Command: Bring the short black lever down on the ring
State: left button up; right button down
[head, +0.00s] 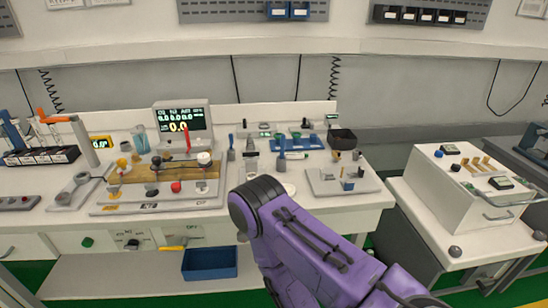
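I cannot pick out the short black lever or the ring for certain at this size. A pale round piece (289,188), possibly a ring, lies on the bench front, partly hidden behind my purple arm. A small grey fixture (320,184) with upright parts and a blue block (348,184) stands to its right. Its small parts are too small to tell apart. My purple arm comes in from the lower right and ends in view at a black joint before the bench's front edge. No fingers of either gripper show.
A panel with a red lever (187,138) and knobs stands left on the bench (370,203), below a lit display (182,122). Blue-handled tools stand mid-bench. A white cart box (456,190) is at the right. An open blue bin (210,264) sits below.

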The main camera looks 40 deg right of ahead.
aim_at(249, 156)
jog(key=u, duration=0.05)
jog(key=k, duration=0.3)
jog(key=z, duration=0.75)
